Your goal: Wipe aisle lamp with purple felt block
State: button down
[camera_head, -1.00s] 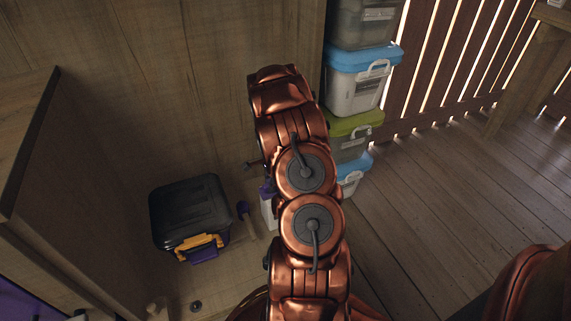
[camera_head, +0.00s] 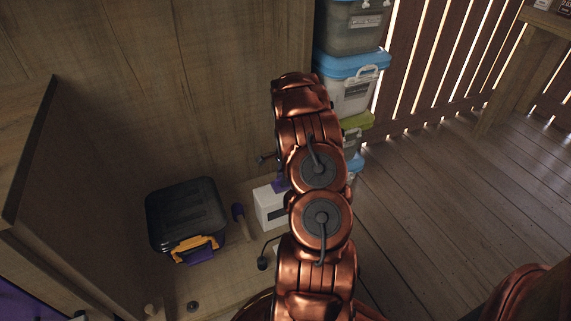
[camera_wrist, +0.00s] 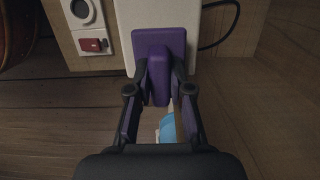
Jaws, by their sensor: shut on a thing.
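The purple felt block (camera_wrist: 176,40) has a square pad and a raised grip. My gripper (camera_wrist: 160,75) is shut on the grip in the wrist view. The pad is in front of the lower part of a white box-like body (camera_wrist: 140,12), which has a black cable; I take this for the aisle lamp but cannot be sure. Whether the pad touches it is unclear. In the head view the white body (camera_head: 267,209) stands on the ledge, with a bit of the purple block (camera_head: 281,185) over it. My arm hides the gripper there.
Stacked bins (camera_head: 347,90) stand behind my arm. A pale panel with a red switch (camera_wrist: 92,45) is beside the white body. Open floor (camera_head: 440,220) lies right.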

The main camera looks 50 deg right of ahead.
jog(key=shift+r+p, duration=1.25)
jog(key=shift+r, duration=2.25)
